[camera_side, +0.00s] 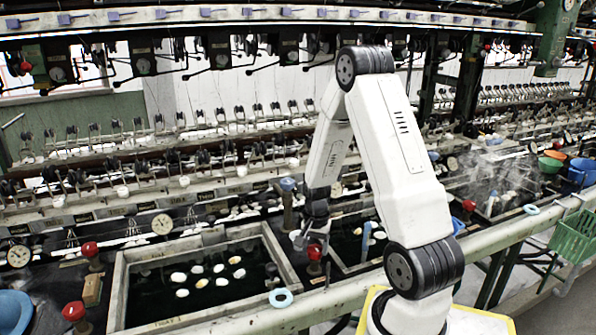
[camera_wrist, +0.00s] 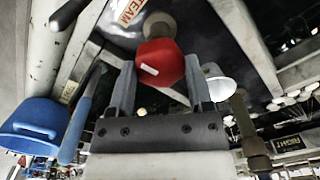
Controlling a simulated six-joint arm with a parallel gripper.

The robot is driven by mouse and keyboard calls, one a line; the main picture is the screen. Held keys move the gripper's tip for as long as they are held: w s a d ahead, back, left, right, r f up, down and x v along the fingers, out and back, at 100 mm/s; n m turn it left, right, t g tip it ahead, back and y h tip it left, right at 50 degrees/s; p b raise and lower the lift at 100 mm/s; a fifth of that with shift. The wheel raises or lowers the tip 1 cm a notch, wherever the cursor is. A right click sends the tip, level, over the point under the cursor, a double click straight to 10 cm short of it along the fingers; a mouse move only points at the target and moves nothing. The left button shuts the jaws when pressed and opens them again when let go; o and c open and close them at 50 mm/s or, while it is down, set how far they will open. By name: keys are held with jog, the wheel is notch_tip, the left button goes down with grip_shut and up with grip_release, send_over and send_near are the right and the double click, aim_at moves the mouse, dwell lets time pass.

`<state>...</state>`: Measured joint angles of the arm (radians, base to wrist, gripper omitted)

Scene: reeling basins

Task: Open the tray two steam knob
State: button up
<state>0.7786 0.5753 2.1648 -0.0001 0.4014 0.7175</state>
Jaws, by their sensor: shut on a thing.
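The red steam knob (camera_wrist: 158,66) sits between the two fingers of my gripper (camera_wrist: 159,72) in the wrist view. It has a short white mark on its face. A label reading STEAM (camera_wrist: 128,11) lies beside it. In the side view the red knob (camera_side: 315,252) stands on the ledge between two dark water basins, just below my gripper (camera_side: 314,238). My fingers are shut on the knob, one on each side. Its turned angle cannot be judged from the side view.
The left basin (camera_side: 119,285) holds several floating cocoons. Other red knobs (camera_side: 90,249) stand left of it. In the wrist view a blue container (camera_wrist: 38,118) and a white cup (camera_wrist: 219,88) flank my gripper.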

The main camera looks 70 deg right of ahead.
aim_at(315, 248)
jog(key=n, duration=0.4)
jog(key=shift+n, duration=0.3)
jog(key=n, duration=0.3)
jog(key=shift+n, duration=0.3)
jog(key=n, duration=0.4)
jog(key=shift+n, duration=2.2)
jog(key=o, duration=1.3)
jog(key=shift+r, duration=0.2)
jog(key=shift+r, duration=3.75)
